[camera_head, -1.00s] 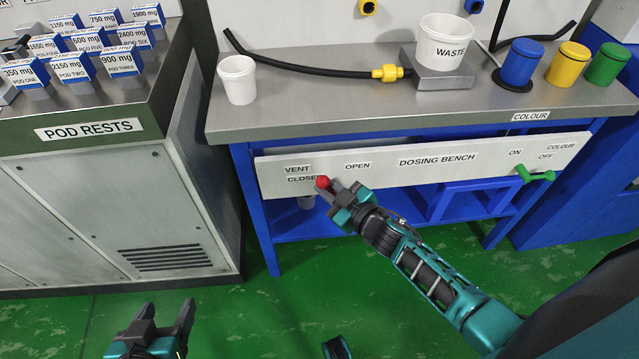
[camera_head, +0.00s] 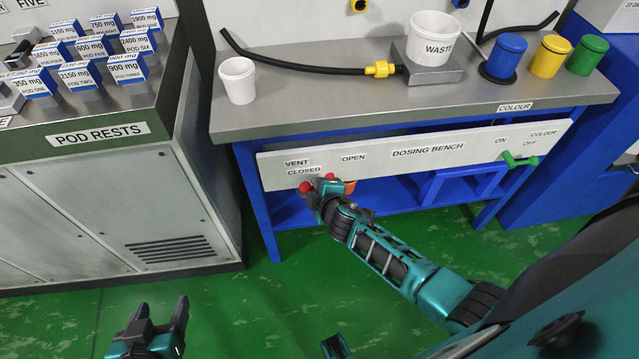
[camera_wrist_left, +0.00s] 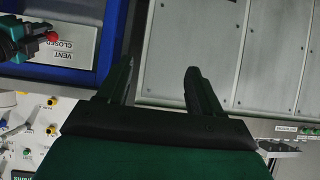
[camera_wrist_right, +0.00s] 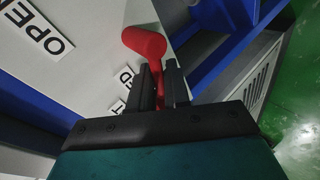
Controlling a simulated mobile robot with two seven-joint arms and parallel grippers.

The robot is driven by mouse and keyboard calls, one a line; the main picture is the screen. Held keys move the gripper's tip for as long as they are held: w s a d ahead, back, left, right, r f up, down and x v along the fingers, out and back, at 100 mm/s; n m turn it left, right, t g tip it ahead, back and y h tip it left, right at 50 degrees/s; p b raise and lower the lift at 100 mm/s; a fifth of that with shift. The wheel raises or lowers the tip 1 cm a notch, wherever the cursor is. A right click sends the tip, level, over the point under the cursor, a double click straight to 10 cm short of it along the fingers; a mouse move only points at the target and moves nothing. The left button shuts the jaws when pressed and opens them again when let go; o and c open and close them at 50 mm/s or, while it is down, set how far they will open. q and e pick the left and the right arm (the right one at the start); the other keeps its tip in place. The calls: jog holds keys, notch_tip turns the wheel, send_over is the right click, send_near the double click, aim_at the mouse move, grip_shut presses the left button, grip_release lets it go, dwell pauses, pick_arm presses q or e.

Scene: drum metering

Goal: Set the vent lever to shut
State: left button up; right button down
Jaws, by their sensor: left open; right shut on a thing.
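The vent lever has a red knob (camera_head: 305,187), which sits just below the CLOSED label (camera_head: 304,170) on the white bench panel. The knob also shows in the left wrist view (camera_wrist_left: 53,36). My left gripper (camera_head: 158,312) is open and empty, low over the floor at the left.
The OPEN label (camera_head: 353,157) is right of CLOSED on the panel (camera_head: 425,150). A green colour lever (camera_head: 520,160) is at the panel's right end. The waste tub (camera_head: 434,38) and white cup (camera_head: 238,80) stand on the bench. The pod rests cabinet (camera_head: 100,190) is at the left.

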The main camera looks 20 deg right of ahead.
jog(key=shift+f+n+h, duration=0.35)
jog(key=shift+n+h, duration=0.05)
jog(key=shift+f+g+h+b, duration=0.15)
jog(key=shift+g+h+b, duration=0.15)
jog(key=shift+h+b, duration=0.1)
pick_arm(q)
jog(key=shift+w+d, duration=0.25)
pick_arm(e)
jog(key=shift+f+n, duration=0.1)
jog(key=shift+n, duration=0.3)
pick_arm(q)
jog(key=shift+d, duration=0.1)
pick_arm(e)
jog(key=c, duration=1.3)
grip_release()
jog(key=shift+c, duration=0.2)
